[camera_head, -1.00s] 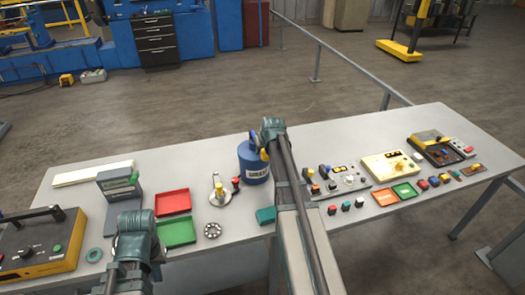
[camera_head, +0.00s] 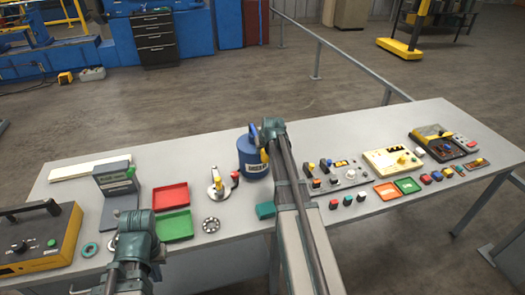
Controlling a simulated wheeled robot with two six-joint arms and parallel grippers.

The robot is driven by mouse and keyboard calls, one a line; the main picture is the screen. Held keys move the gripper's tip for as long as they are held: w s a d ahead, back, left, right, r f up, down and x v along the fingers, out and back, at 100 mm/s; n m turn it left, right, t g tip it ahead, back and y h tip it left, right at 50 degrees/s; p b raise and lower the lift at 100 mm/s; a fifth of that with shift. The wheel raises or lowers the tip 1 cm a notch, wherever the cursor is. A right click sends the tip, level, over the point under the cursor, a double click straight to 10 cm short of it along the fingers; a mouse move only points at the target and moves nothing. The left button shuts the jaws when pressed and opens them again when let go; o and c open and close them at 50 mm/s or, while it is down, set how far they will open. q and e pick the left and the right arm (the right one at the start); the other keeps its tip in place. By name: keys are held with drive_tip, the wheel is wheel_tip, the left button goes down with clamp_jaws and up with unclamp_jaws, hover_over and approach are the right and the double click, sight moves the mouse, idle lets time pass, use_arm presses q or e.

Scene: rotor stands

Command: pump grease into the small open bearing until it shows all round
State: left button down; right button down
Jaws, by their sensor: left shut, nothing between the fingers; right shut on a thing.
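A blue grease can (camera_head: 254,168) with a white label stands at the middle of the bench. My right gripper (camera_head: 262,136) is at its top right, shut, apparently on the can's blue handle (camera_head: 253,131); the arm hides the exact grip. A yellow part (camera_head: 264,155) shows beside the can under this gripper. A small grey open bearing (camera_head: 211,225) lies flat on the bench, left of the can and apart from both grippers; grease on it cannot be made out. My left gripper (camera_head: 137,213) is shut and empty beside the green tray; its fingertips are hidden.
A red tray (camera_head: 171,196) and a green tray (camera_head: 175,227) lie left of the bearing. A teal ring (camera_head: 90,250) lies near the yellow-black box (camera_head: 38,240). A round stand (camera_head: 216,190) is left of the can. Control boxes (camera_head: 393,159) and buttons fill the right side.

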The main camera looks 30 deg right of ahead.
drive_tip(key=shift+w+r+p, duration=0.15)
drive_tip(key=shift+r+p, duration=2.25)
drive_tip(key=shift+p, duration=0.25)
drive_tip(key=c, duration=0.6)
unclamp_jaws()
drive_tip(key=shift+o, duration=0.2)
wheel_tip(320, 180, up, 7)
drive_tip(key=p, duration=0.7)
